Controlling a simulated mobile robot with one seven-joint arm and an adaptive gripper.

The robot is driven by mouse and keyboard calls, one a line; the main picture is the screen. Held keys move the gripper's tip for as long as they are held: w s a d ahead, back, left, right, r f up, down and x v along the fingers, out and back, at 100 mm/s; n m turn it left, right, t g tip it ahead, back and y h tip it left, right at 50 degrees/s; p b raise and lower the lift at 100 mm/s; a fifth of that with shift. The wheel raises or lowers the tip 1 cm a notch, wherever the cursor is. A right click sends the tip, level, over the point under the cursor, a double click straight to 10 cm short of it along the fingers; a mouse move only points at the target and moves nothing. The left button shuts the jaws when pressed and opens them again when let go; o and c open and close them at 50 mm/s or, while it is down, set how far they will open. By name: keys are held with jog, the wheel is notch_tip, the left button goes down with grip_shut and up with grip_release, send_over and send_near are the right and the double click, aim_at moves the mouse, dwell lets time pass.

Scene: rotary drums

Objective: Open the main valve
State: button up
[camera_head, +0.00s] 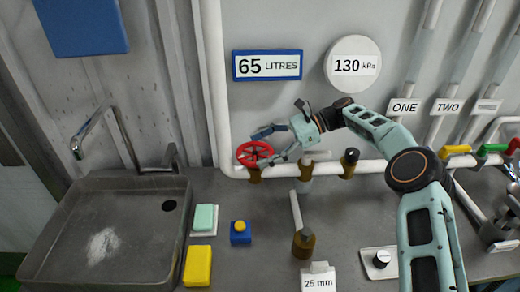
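A red handwheel valve (255,153) sits on a brass body at the left end of the white horizontal pipe, on the wall side of the counter. It is the only wheel-shaped valve in view; no label marks it as the main valve. My gripper (263,148) reaches in from the right, its two fingers spread apart at the wheel's right side. One finger is at the upper right of the rim and the other at the lower right. I cannot tell whether they touch the rim. Nothing is held.
A sink (110,230) with a bent tap is at left. Yellow (198,266) and teal (204,217) blocks and a blue button box (240,233) lie on the counter. A brass fitting (304,243) and "25 mm" sign (319,280) stand in front. Wall displays read 65 LITRES (267,65) and 130 kPa (353,64).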

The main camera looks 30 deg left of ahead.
jog(key=o, duration=0.4)
jog(key=shift+v, duration=3.7)
